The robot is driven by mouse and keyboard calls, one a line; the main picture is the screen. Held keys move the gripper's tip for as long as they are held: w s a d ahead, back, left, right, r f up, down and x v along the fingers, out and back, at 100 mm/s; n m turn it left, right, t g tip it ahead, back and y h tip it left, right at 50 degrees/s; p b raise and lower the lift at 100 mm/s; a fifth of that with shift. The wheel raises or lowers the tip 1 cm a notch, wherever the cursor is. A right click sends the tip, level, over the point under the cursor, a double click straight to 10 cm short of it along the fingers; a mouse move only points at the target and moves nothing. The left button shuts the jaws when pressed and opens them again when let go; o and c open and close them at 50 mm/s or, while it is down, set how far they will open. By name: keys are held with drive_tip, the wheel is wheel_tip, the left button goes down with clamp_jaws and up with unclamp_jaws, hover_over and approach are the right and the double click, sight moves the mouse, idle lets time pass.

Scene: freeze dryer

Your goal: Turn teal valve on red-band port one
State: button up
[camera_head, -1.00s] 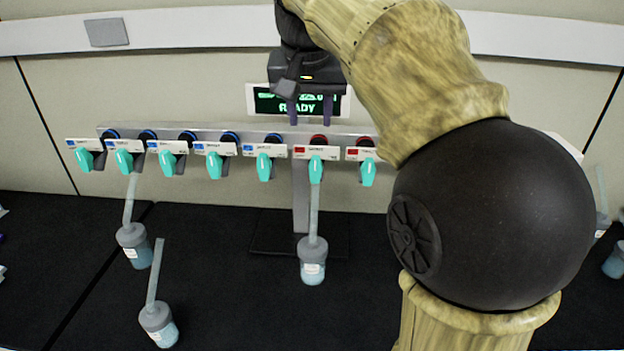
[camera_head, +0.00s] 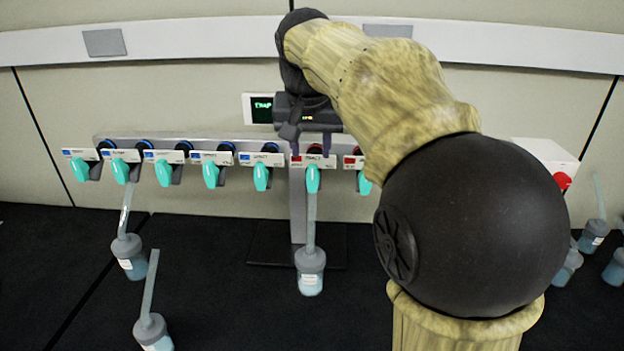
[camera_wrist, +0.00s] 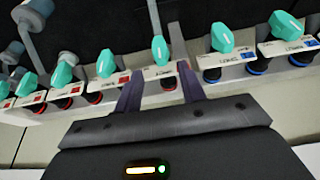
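The first red-band port (camera_head: 313,160) sits right of the blue ports on the grey rail. Its teal valve (camera_head: 313,180) hangs pointing down, with a tube and flask (camera_head: 310,272) below it. My gripper (camera_head: 311,148) is above this valve at the port label, fingers pointing down and apart. In the wrist view, the fingertips of my gripper (camera_wrist: 158,80) stand either side of the port's label, and the teal valve (camera_wrist: 160,50) shows beyond them. Nothing is held. I cannot tell if a finger touches the port.
Several blue-band valves (camera_head: 211,174) line the rail to the left. Another red-band valve (camera_head: 364,183) is close on the right, partly behind my arm. A display (camera_head: 262,108) is behind my gripper. Flasks (camera_head: 129,255) hang or stand at left and right.

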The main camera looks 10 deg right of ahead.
sight(312, 174)
drive_tip(key=x, duration=1)
drive_tip(key=shift+w+f, duration=0.1)
clamp_jaws()
